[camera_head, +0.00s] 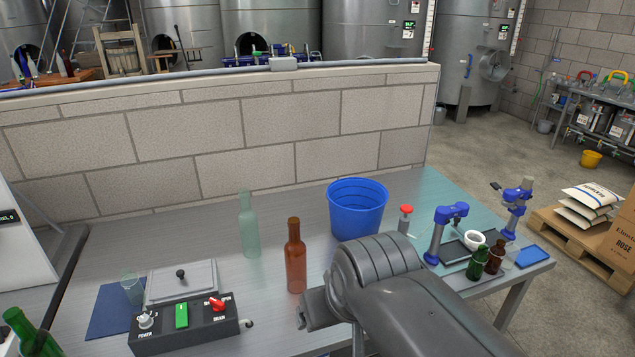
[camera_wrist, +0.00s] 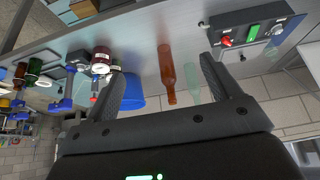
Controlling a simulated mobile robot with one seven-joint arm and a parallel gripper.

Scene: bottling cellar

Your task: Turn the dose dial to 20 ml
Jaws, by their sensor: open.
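No dial with a readable ml scale shows, so I cannot tell which part is the dose dial. A black control box (camera_head: 185,330) stands at the front left of the bench. It carries a white-metal knob marked POWER (camera_head: 146,319), a green switch (camera_head: 181,315) and a red knob (camera_head: 217,305) marked DRAIN. In the wrist view a round white and dark red fitting (camera_wrist: 102,55) shows left of the fingers; its markings are too small to read. My gripper (camera_wrist: 163,66) is open and empty, its fingers spread above the bench. In the head view my arm hides part of the bench.
A brown bottle (camera_head: 296,262) and a pale green bottle (camera_head: 248,228) stand upright mid-bench. A blue bucket (camera_head: 357,212) stands behind my arm. Blue clamp stands (camera_head: 446,230), a white cup (camera_head: 474,239) and small bottles are at right. A block wall (camera_head: 230,130) borders the bench.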

